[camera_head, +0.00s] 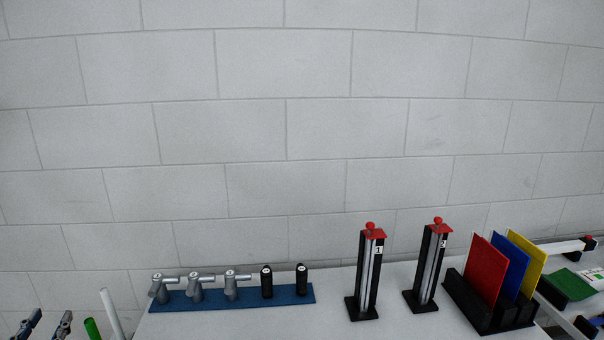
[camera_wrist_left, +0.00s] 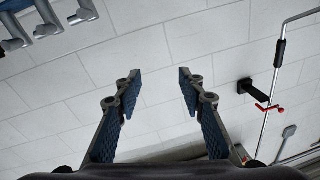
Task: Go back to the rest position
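My left gripper (camera_head: 45,325) shows at the lower left corner of the head view, with only its two fingertips in the picture. In the left wrist view its two blue-padded fingers (camera_wrist_left: 158,92) stand wide apart with nothing between them. The gripper is open and empty, apart from the table. My right gripper is in neither view.
A blue rack (camera_head: 237,299) with grey tools and black cylinders lies on the white table (camera_head: 335,325). Two black stands (camera_head: 368,280) (camera_head: 428,270) have red tops. A black holder (camera_head: 485,312) carries red, blue and yellow plates. A green tube (camera_head: 92,328) and white rod (camera_head: 110,312) are near my gripper.

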